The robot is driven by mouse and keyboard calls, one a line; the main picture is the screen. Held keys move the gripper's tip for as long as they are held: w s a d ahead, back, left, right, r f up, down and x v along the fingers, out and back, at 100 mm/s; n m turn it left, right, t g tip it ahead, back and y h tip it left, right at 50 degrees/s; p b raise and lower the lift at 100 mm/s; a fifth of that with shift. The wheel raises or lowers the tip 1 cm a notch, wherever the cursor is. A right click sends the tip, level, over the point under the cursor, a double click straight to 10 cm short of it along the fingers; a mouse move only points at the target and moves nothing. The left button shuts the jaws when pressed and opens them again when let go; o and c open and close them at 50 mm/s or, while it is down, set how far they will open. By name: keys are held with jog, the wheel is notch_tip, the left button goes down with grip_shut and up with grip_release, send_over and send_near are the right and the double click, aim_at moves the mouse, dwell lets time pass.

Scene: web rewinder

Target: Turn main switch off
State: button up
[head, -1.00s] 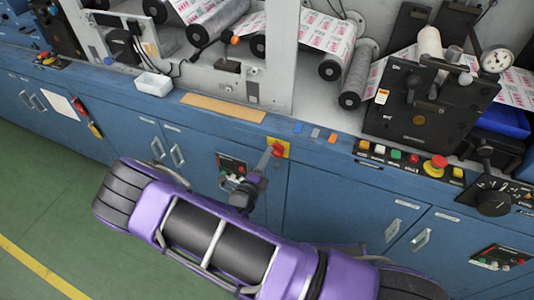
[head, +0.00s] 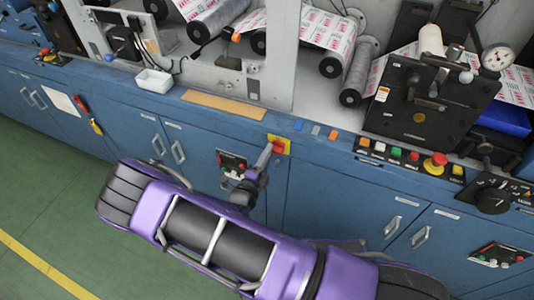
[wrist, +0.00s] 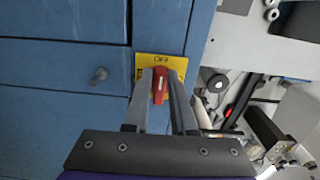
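The main switch is a red knob (wrist: 160,84) on a yellow plate (wrist: 177,64) marked OFF along its top edge in the wrist view. The knob's long side runs roughly up and down in that view, below the OFF lettering. In the head view the red knob (head: 278,147) and yellow plate (head: 285,141) are on the upper front of the blue cabinet. My gripper (wrist: 160,88) is at the switch, with one finger on each side of the knob. The fingers are very close to it; whether both touch is unclear. My gripper also shows in the head view (head: 265,157).
A small button panel (head: 232,164) is on the cabinet front just left of my gripper. A row of coloured buttons and a red emergency stop (head: 438,159) lie to the right. A white tray (head: 153,81) is on the ledge. Cabinet handles (head: 391,227) stick out below.

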jog(key=o, duration=0.3)
jog(key=shift+o, duration=0.2)
jog(key=v, duration=1.7)
jog(key=shift+s, duration=0.15)
jog(key=shift+a, duration=0.1)
